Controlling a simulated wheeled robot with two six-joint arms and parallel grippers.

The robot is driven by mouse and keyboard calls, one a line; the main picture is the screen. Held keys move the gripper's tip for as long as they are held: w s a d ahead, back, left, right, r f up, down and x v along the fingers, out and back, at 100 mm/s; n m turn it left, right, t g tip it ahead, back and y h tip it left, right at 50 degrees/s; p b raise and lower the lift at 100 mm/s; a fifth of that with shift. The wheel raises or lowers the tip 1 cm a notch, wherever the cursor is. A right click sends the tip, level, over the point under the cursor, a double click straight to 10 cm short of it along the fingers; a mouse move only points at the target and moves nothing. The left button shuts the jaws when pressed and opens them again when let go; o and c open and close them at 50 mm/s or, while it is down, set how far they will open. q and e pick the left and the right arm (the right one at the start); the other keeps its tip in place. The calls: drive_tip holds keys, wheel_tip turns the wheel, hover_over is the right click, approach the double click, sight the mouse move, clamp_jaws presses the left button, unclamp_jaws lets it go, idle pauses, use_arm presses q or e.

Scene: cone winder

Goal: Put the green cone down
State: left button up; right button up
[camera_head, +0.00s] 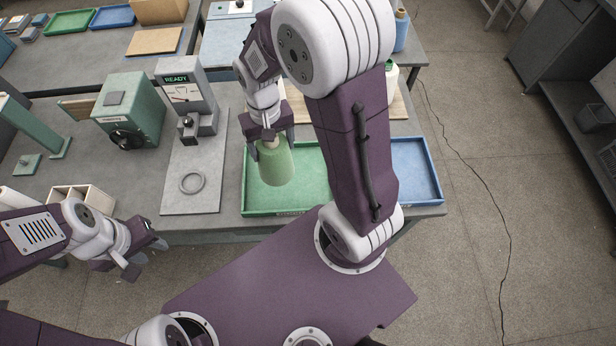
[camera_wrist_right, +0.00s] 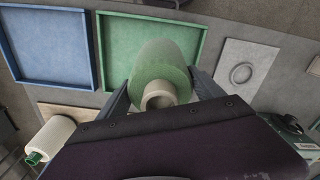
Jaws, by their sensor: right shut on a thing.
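The green cone (camera_head: 276,165) is held upright by my right gripper (camera_head: 269,142), which is shut on its narrow top. The cone appears above the left part of the green tray (camera_head: 258,208); I cannot tell how high. In the right wrist view the cone (camera_wrist_right: 163,65) shows between the two fingers, with its pale tube end towards the camera and the green tray (camera_wrist_right: 103,75) behind it. My left gripper (camera_head: 147,258) is at the lower left, in front of the table, empty, with its fingers apart.
A blue tray (camera_head: 437,185) lies right of the green tray, partly behind my right arm. To the left stand a grey winder with a READY display (camera_head: 177,78), its ring (camera_head: 192,183) and a green machine (camera_head: 127,112). A cream cone (camera_wrist_right: 55,135) shows in the right wrist view.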

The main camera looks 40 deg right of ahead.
drive_tip(key=s+a+r+m+p, duration=0.1)
drive_tip(key=s+a+m, duration=0.15)
drive_tip(key=m, duration=0.45)
drive_tip(key=s+a+m+p, duration=0.1)
drive_tip(key=s+m, duration=0.3)
drive_tip(key=m, duration=0.4)
drive_tip(key=w+d+f, duration=0.4)
drive_tip(key=w+d, duration=0.1)
drive_tip(key=w+d+f, duration=0.3)
drive_tip(key=shift+w+p, duration=0.1)
drive_tip(key=shift+p, duration=0.25)
drive_tip(key=shift+f, duration=0.25)
wheel_tip(320, 180, down, 3)
drive_tip(key=shift+r, duration=0.1)
drive_tip(key=shift+f, duration=0.6)
drive_tip(key=o, duration=1.5)
drive_tip(key=shift+o, duration=0.2)
